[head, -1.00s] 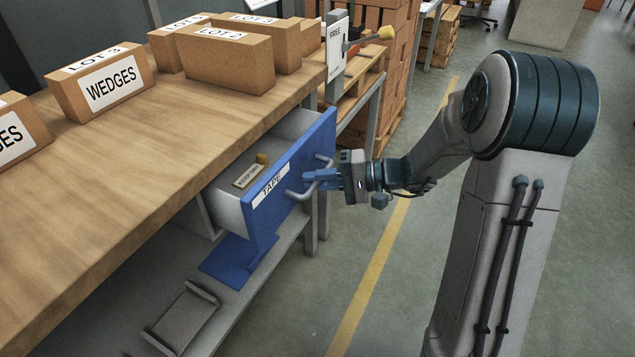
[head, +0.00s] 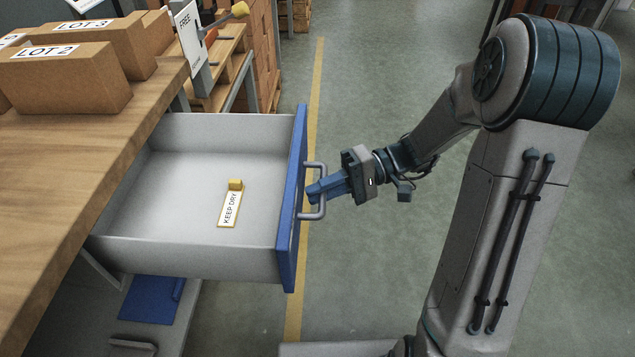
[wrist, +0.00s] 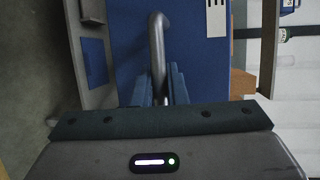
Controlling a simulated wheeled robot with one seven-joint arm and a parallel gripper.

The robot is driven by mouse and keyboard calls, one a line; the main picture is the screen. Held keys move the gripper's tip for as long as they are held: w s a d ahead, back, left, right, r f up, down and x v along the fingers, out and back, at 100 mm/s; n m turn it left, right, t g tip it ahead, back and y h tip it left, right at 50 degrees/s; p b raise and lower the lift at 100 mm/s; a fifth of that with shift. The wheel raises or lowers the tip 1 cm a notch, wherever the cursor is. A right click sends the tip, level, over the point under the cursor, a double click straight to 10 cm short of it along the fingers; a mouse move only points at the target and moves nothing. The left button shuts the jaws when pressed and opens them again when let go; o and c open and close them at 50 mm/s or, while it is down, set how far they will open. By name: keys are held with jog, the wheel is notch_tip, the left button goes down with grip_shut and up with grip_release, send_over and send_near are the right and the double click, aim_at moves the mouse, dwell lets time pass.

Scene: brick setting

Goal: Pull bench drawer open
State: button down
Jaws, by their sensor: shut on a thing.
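The bench drawer (head: 190,240) is pulled well out from under the wooden bench top (head: 60,190). Its front is blue (head: 292,200), with a grey bar handle (head: 322,190) on the outer face. My gripper (head: 318,190) is shut on the handle from the right. In the wrist view the handle (wrist: 157,50) runs down between my two blue fingers (wrist: 162,88), in front of the blue drawer face (wrist: 195,60). Part of the handle is hidden by the fingers.
Cardboard boxes (head: 65,85) stand on the bench. A blue piece (head: 150,300) sits on the lower shelf.

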jog(key=shift+d, duration=0.3)
jog(key=c, duration=1.5)
grip_release()
jog(key=shift+o, duration=0.2)
jog(key=p+v, duration=0.3)
jog(key=v, duration=1.1)
jog(key=shift+a+r, duration=0.1)
jog(key=shift+a, duration=0.05)
